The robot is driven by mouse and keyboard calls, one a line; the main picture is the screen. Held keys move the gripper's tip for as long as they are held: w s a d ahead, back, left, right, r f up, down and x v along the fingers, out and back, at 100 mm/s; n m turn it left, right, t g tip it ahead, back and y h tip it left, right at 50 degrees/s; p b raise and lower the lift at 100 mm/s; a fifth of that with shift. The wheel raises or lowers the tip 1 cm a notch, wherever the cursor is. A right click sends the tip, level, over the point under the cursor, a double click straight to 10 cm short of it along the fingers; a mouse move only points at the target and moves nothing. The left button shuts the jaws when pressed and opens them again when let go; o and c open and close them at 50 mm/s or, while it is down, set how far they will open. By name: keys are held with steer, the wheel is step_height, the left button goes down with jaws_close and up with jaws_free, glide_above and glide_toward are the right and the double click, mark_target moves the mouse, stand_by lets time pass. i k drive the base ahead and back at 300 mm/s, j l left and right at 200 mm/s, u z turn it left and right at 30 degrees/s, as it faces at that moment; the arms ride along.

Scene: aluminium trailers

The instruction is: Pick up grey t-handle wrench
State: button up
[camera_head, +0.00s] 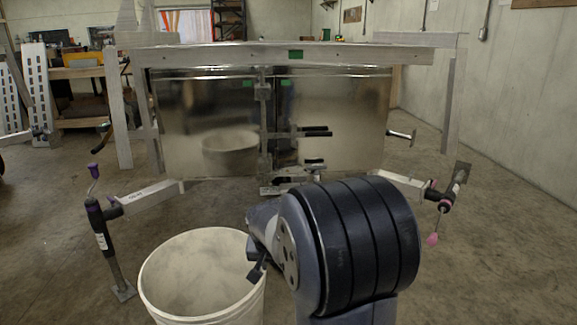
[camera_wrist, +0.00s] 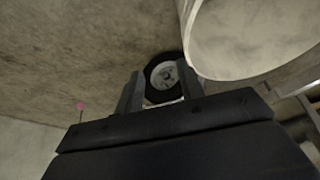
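I cannot make out the grey t-handle wrench for certain in either view. A small grey T-shaped piece (camera_head: 402,134) sticks out by the right edge of the shiny trailer panel, but I cannot tell if it is the wrench. My gripper (camera_wrist: 160,72) is open in the wrist view, its two fingers apart with nothing held. Beyond the fingers is a round black wheel-like thing (camera_wrist: 165,74) with a pale centre, apparently on the floor. In the head view my gripper (camera_head: 257,270) is partly hidden behind my arm, near the bucket's right rim.
A white bucket (camera_head: 150,285) stands in front; its rim also shows in the wrist view (camera_wrist: 196,62). Jack stands (camera_head: 100,228) (camera_head: 446,203) flank the trailer (camera_head: 205,120). A workbench (camera_head: 75,72) is at the back left. Concrete floor is clear at right.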

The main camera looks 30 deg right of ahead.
mark_target(316, 167)
steer(key=i+l, duration=0.2)
steer(key=l, duration=0.2)
steer(key=i+l+u, duration=0.1)
steer(key=l, duration=0.25)
steer(key=i+l, duration=0.5)
steer(key=l, duration=0.3)
steer(key=i+l+u, duration=0.1)
steer(key=l, duration=0.25)
steer(key=i+l, duration=0.25)
steer(key=l, duration=0.2)
steer(key=i+l+u, duration=0.1)
steer(key=l, duration=0.3)
steer(key=i+l, duration=0.25)
steer(key=l, duration=0.15)
